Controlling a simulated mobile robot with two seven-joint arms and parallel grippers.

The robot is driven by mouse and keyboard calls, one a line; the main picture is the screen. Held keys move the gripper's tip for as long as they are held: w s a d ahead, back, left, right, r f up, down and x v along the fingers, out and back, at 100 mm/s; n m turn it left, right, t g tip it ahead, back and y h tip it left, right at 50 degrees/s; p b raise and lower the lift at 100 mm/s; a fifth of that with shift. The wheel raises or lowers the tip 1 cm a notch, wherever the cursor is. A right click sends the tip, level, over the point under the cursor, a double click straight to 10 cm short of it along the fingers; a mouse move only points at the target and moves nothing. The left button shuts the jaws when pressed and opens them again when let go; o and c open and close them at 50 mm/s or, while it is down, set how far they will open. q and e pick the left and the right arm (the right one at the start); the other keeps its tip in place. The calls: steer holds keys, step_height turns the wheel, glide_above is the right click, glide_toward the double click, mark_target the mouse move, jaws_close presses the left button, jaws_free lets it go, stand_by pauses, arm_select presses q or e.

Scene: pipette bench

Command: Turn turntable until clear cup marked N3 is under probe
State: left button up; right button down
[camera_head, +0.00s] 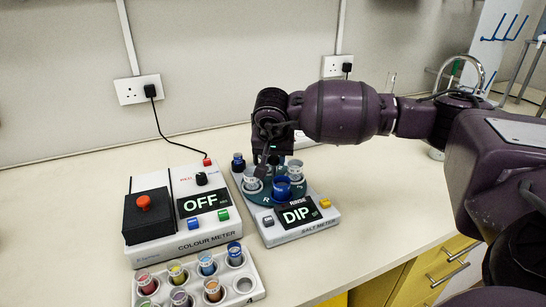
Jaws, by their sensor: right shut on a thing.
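The dark green turntable (263,197) sits on the white salt meter (318,224), whose display reads "RINSE DIP". A blue cup (281,188) stands at the turntable's front, near a letter R on its surface. One clear cup (250,181) stands at the left and another clear cup (295,171) at the back right. I cannot read an N3 mark on either. My right gripper (268,166) reaches down over the turntable between the cups, shut on a part of it that its fingers hide. The probe cannot be made out behind my gripper. My left gripper is out of view.
The colour meter (195,235), with display OFF and a black box (149,215) with a red knob, stands left. A white rack (200,284) of coloured cups lies in front of it. A dark blue-topped thing (238,161) stands behind the turntable. The bench is clear at right.

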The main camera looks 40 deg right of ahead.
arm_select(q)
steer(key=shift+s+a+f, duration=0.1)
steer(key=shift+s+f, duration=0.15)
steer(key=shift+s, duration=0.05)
arm_select(e)
steer(key=shift+n, duration=0.4)
steer(key=c, duration=0.8)
jaws_free()
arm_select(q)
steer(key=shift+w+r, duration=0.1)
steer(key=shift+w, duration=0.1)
arm_select(e)
steer(key=shift+r, duration=0.15)
steer(key=shift+r, duration=0.25)
arm_select(q)
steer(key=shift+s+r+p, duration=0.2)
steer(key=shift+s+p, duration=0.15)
steer(key=shift+p, duration=0.15)
arm_select(e)
steer(key=v, duration=1)
steer(key=shift+s, duration=0.2)
